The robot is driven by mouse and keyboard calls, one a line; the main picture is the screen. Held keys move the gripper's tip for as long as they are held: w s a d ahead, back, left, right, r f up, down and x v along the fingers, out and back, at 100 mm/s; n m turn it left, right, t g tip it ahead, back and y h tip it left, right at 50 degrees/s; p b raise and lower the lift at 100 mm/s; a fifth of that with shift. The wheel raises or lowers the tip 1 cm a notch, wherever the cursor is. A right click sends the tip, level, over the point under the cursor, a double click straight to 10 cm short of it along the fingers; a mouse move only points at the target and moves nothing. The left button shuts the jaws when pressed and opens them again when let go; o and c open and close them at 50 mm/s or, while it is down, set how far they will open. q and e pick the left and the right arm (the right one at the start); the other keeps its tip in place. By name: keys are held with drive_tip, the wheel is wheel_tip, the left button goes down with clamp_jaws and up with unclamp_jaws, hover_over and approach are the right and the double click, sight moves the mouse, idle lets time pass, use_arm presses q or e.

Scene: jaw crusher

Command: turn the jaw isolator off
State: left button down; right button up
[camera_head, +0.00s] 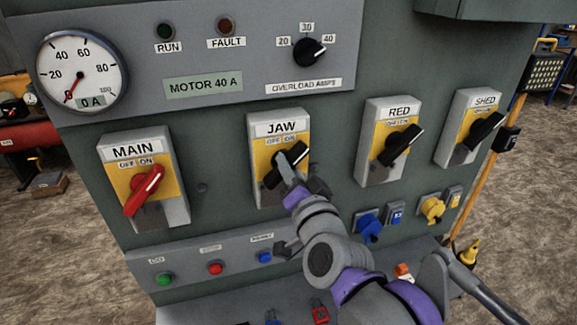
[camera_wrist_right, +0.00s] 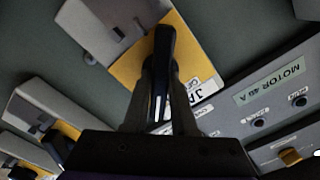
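The jaw isolator (camera_head: 255,180) is a grey box with a yellow plate labelled JAW and OFF/ON on the green cabinet. Its black handle (camera_head: 299,157) slants up to the right, toward the ON side. My right gripper (camera_head: 287,166) is at this handle and hides part of it. In the right wrist view, the handle (camera_wrist_right: 163,48) stands between the two fingers (camera_wrist_right: 161,82). The fingers lie close against both its sides and appear shut on it. My left gripper is not in view.
The MAIN isolator (camera_head: 118,186) with a red handle is to the left; the RED (camera_head: 372,172) and SHED (camera_head: 455,140) isolators are to the right. Push buttons (camera_head: 215,268) sit below, with blue (camera_head: 369,228) and yellow (camera_head: 432,210) sockets at lower right. The ammeter (camera_head: 82,70) reads about zero.

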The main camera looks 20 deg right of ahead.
drive_tip(key=shift+n, duration=0.3)
clamp_jaws()
drive_tip(key=n+b, duration=0.1)
drive_tip(key=n, duration=0.2)
drive_tip(key=shift+a+b, duration=0.1)
drive_tip(key=shift+b, duration=0.2)
drive_tip(key=n+b, duration=0.1)
drive_tip(key=n, duration=0.4)
drive_tip(key=n+b, duration=0.1)
drive_tip(key=n, duration=0.3)
drive_tip(key=shift+a, duration=0.15)
drive_tip(key=n, duration=0.5)
drive_tip(key=shift+n, duration=0.3)
drive_tip(key=o, duration=0.9)
unclamp_jaws()
drive_tip(key=shift+c, duration=0.2)
